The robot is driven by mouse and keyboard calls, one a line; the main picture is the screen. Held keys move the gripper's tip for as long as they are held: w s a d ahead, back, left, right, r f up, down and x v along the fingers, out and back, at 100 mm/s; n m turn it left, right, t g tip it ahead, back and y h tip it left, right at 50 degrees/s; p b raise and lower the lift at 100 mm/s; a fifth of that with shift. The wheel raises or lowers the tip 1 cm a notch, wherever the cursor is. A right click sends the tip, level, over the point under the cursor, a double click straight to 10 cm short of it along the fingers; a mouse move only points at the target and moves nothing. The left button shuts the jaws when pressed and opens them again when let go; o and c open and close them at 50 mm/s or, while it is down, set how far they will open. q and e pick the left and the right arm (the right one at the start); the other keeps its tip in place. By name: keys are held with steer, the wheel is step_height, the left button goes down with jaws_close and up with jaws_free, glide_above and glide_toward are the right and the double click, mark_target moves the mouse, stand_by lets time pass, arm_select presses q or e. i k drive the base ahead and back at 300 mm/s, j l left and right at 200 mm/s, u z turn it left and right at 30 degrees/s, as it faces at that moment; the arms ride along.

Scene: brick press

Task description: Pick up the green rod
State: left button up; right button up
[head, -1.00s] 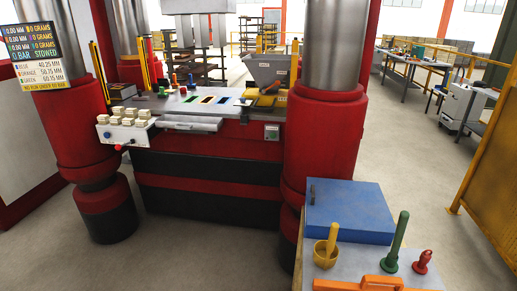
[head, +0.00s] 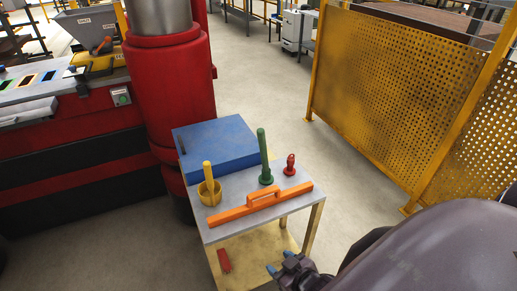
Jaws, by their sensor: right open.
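The green rod (head: 262,155) stands upright on its wider round base on a small side table (head: 226,228). It is between the blue box and a small red knobbed piece (head: 290,165), behind an orange bar with a handle (head: 262,203). My right gripper (head: 279,270) shows at the bottom of the head view, in front of the table and apart from the rod. Its blue-tipped fingers are open with nothing between them. My left gripper is out of view.
A blue box (head: 217,146) lies at the table's back left. The red press (head: 172,95) is left of the table. A yellow mesh fence (head: 395,90) stands right, with clear floor between.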

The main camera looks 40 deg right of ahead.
mark_target(260, 131)
steer(key=z, duration=1.2)
steer(key=i+j+z, duration=0.1)
steer(key=z, duration=0.25)
steer(key=j+z, duration=0.35)
steer(key=i+j, duration=0.1)
steer(key=j, duration=0.9)
steer(key=i+j, duration=0.15)
steer(key=j, duration=0.3)
